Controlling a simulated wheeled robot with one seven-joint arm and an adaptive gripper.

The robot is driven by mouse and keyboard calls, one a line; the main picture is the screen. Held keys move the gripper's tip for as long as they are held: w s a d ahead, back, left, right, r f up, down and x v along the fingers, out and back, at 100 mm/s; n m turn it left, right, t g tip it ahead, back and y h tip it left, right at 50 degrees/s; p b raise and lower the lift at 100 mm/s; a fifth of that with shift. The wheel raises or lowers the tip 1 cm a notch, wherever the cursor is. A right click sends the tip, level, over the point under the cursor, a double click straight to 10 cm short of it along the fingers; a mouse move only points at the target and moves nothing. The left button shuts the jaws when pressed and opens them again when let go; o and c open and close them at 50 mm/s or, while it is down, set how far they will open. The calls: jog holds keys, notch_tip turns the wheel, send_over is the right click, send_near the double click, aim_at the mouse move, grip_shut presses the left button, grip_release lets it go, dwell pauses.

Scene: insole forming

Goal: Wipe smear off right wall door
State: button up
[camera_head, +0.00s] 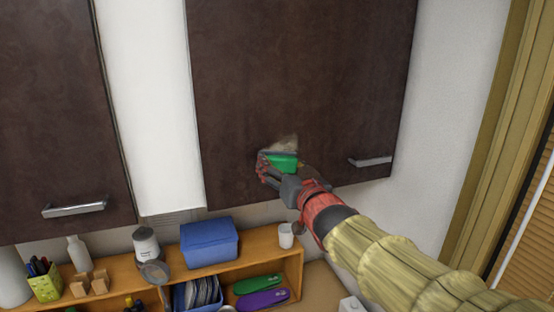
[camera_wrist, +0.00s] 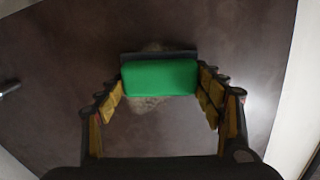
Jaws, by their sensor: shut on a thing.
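The right wall door (camera_head: 300,70) is a dark brown cabinet door with a handle (camera_head: 370,161) at its lower right. A pale beige smear (camera_head: 286,141) is on its lower part. My gripper (camera_head: 278,170) is shut on a green block with a dark grey layer, a sponge-like wiper (camera_head: 284,161). The wiper is at the door, over part of the smear. In the wrist view the green wiper (camera_wrist: 160,77) sits between the fingers, its grey side toward the door. The smear (camera_wrist: 150,103) shows above and below it. Whether the wiper touches the door is unclear.
A left wall door (camera_head: 55,110) hangs beside a white wall strip (camera_head: 150,100). Below stands a wooden shelf (camera_head: 293,270) with a blue box (camera_head: 209,243), a white cup (camera_head: 286,236), bottles, and green and purple insoles (camera_head: 262,298). A white wall is at right.

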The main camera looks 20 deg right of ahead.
aim_at(269, 157)
jog(key=shift+d+p, duration=2.65)
jog(key=shift+d, duration=0.7)
jog(key=shift+w+r+p, duration=0.1)
jog(key=shift+r+p, duration=0.55)
jog(key=shift+r, duration=0.35)
jog(key=a+b, duration=0.3)
jog(key=shift+a+f, duration=0.2)
jog(key=shift+a, duration=0.1)
jog(key=a+b, duration=0.2)
jog(key=b, duration=0.1)
jog(key=shift+a+b, duration=0.3)
jog(key=shift+a+r+b, duration=0.1)
jog(key=shift+a+b, duration=0.6)
jog(key=shift+b, duration=0.3)
jog(key=shift+a+b, duration=0.15)
jog(key=shift+b, duration=0.45)
jog(key=a+b, duration=0.1)
jog(key=b, duration=0.1)
jog(key=shift+a+b, duration=0.3)
jog(key=shift+b, duration=0.1)
jog(key=shift+a+b, duration=0.15)
jog(key=shift+b, duration=0.5)
